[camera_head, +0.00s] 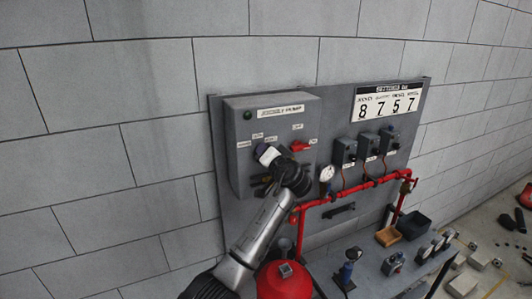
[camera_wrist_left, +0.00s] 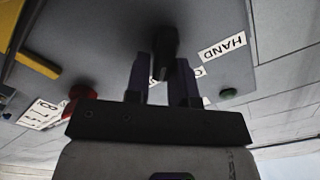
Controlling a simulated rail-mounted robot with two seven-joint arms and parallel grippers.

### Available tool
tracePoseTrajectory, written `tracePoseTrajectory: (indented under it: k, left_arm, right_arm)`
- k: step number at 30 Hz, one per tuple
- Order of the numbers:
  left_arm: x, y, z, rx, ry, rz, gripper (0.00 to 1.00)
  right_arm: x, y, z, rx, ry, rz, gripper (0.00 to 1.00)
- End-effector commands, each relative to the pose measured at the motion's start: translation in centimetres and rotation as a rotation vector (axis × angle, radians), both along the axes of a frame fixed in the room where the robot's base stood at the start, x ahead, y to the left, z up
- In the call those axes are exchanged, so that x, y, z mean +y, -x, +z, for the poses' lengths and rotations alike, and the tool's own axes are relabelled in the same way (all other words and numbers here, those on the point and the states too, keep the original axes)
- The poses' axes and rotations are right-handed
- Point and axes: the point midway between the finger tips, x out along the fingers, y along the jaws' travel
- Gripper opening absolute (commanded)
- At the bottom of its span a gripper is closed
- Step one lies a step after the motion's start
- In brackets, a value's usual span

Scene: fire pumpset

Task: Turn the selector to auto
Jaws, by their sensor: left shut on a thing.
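The grey control box (camera_head: 285,104) is fixed to the panel on the wall. My left gripper (camera_head: 262,151) is at its front, over the selector position. In the left wrist view the dark selector knob (camera_wrist_left: 165,48) stands between the two fingers of my left gripper (camera_wrist_left: 162,82), which is shut on it. In the head view the gripper hides the knob. A white HAND label (camera_wrist_left: 222,47) shows beside the knob, upside down. Another label is partly hidden behind a finger. Which position the knob points to I cannot tell. My right gripper is not in view.
Red pipework (camera_head: 345,191) with a gauge (camera_head: 326,173) runs below right. Three small grey boxes and a number sign (camera_head: 388,103) are further right.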

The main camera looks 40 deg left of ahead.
Motion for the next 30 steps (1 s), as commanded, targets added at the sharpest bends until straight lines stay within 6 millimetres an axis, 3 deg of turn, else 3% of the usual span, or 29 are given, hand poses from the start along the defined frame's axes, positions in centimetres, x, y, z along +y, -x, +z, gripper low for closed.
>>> tracePoseTrajectory:
  k: [6, 17, 30]
  left_arm:
    - [0.0, 0.0, 0.1, -0.002, -0.001, 0.0, 0.41]
    - [-0.7, 0.3, -0.1, -0.001, 0.0, -0.002, 0.41]
    - [-7.9, 4.1, -0.2, -0.004, 0.001, -0.004, 0.41]
  right_arm:
    - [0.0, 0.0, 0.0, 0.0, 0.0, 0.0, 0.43]
    - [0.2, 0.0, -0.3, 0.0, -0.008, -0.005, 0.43]
    - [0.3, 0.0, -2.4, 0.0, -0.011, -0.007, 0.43]
